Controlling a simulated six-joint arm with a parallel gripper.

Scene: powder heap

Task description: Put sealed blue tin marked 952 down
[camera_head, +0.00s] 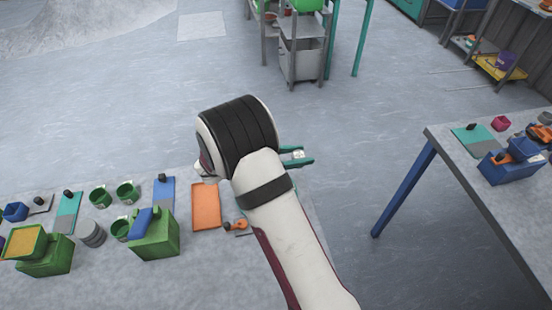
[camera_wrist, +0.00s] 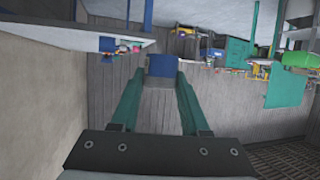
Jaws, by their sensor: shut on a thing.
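My gripper (camera_head: 297,157) has teal fingers and is out past the right end of the low work surface, with the arm across the middle of the head view. A small light patch shows between its fingers there. In the wrist view, my gripper (camera_wrist: 160,88) is shut on a small blue tin (camera_wrist: 162,66), held between the fingertips. No number can be read on it. The tin seems clear of any surface, with background visible around it.
A low surface (camera_head: 60,285) at left holds green mugs (camera_head: 128,192), an orange tray (camera_head: 206,208) and green boxes (camera_head: 154,238). A table (camera_head: 478,182) with a blue leg stands at right with tools and a blue box (camera_head: 512,165). Open floor (camera_head: 370,140) lies between.

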